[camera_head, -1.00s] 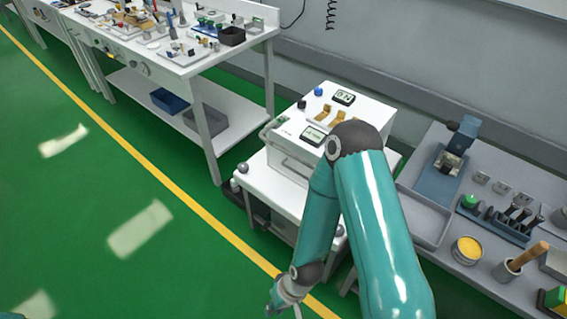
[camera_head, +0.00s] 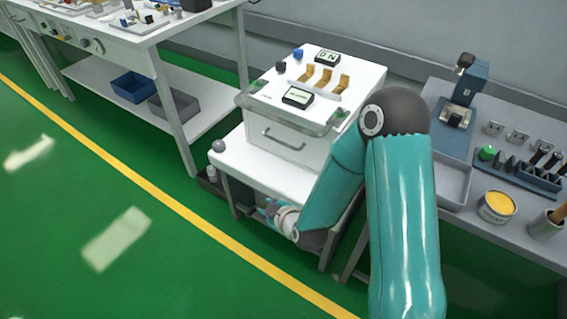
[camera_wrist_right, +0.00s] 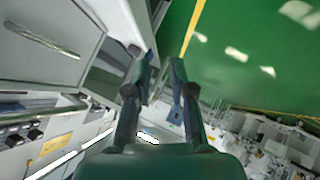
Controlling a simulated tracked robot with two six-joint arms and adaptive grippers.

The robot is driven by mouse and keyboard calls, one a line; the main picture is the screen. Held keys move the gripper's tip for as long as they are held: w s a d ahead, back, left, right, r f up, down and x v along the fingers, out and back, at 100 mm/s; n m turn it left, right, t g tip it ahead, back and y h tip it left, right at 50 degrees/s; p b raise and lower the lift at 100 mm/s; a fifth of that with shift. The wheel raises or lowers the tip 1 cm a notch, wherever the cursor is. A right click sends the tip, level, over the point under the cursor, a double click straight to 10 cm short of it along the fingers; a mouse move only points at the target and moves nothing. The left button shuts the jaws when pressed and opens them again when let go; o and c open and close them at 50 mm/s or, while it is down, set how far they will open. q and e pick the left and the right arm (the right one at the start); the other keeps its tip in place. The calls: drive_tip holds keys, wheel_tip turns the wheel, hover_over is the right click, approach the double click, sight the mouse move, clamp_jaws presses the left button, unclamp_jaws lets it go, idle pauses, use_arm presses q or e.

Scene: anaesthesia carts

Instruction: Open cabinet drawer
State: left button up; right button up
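The white cabinet (camera_head: 290,155) sits on a low white cart right of centre in the head view. A silver bar handle (camera_head: 283,142) crosses its flat front; the drawer front looks closed. In the wrist view, a pale front with a long handle (camera_wrist_right: 42,40) lies at upper left, left of the fingers. My right gripper (camera_head: 260,212) is below and slightly left of the handle, near the cart's front edge and apart from the handle. In the wrist view its two fingers (camera_wrist_right: 163,60) are apart with nothing held between them. My left gripper is out of view.
The white cart top (camera_head: 235,160) juts out below the cabinet, with a grey knob (camera_head: 218,146) at its left corner. A grey bench (camera_head: 455,180) with tools stands close on the right. A white workbench (camera_head: 175,30) stands at left. Green floor (camera_head: 70,190) is clear in front.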

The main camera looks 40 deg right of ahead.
drive_tip(key=w+d+n+t+h+b, duration=0.3)
drive_tip(key=d+b, duration=0.2)
drive_tip(key=d, duration=0.1)
drive_tip(key=n+t+h+b, duration=0.2)
drive_tip(key=h+b, duration=0.1)
drive_tip(key=b, duration=0.1)
approach(282, 143)
use_arm(q)
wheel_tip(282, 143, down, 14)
drive_tip(key=b, duration=0.1)
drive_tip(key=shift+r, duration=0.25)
use_arm(e)
drive_tip(key=x, duration=1.1)
drive_tip(key=shift+s+f, duration=0.1)
drive_tip(key=shift+f, duration=0.15)
drive_tip(key=shift+y, duration=0.3)
clamp_jaws()
